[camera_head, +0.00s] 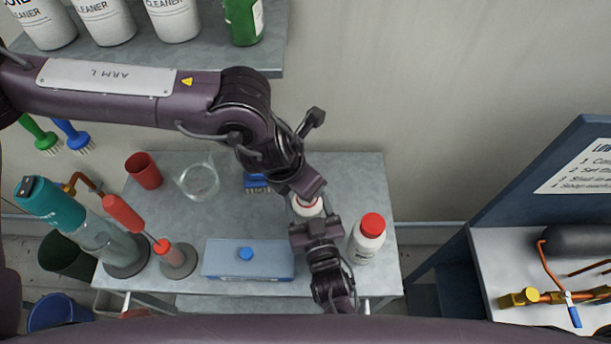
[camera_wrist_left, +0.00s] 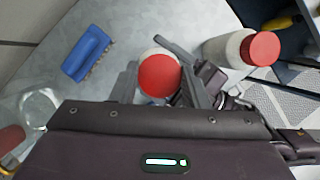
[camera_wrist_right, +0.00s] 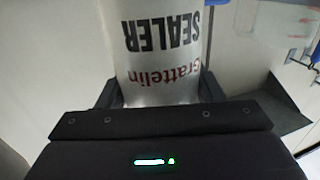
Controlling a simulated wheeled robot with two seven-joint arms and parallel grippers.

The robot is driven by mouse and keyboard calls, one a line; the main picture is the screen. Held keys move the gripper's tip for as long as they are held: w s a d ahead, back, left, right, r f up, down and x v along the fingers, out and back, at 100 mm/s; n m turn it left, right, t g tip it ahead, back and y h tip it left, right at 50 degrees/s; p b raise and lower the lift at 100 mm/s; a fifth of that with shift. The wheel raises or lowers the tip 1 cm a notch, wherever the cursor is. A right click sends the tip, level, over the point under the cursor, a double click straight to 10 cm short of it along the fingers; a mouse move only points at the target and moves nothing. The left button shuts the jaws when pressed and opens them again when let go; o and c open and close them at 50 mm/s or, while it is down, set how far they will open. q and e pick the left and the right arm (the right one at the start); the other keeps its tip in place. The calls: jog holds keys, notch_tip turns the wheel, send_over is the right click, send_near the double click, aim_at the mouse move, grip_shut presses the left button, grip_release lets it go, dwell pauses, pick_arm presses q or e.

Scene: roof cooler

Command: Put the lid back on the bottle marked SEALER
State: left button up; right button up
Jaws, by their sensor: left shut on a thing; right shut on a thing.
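The white SEALER bottle (camera_wrist_right: 160,60) stands between the fingers of my right gripper (camera_wrist_right: 158,92), which is shut on it; its label is upside down in the right wrist view. In the head view the bottle is mostly hidden by my grippers. A round red lid (camera_wrist_left: 159,75) is between the fingers of my left gripper (camera_wrist_left: 161,82), which is shut on it. The lid is over the bottle's top, with white bottle showing past its edge. I cannot tell whether it is seated or just above the mouth.
A second white bottle with a red cap (camera_head: 367,238) stands close to the right of my grippers. A blue-grey box (camera_head: 220,262), glass beaker (camera_head: 198,180), blue brush (camera_head: 257,182) and red cup (camera_head: 144,170) are on the grey table (camera_head: 350,170). A shelf (camera_head: 200,60) with bottles is above.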

pick_arm(q)
jog(key=shift+f, duration=0.15)
dwell(0.4)
jog(key=shift+f, duration=0.8)
jog(key=shift+f, duration=0.55)
pick_arm(e)
grip_shut()
pick_arm(q)
jog(key=m+g, duration=0.1)
jog(key=m, duration=0.2)
jog(key=shift+a+h, duration=0.1)
jog(key=shift+h, duration=0.3)
jog(key=o, duration=1)
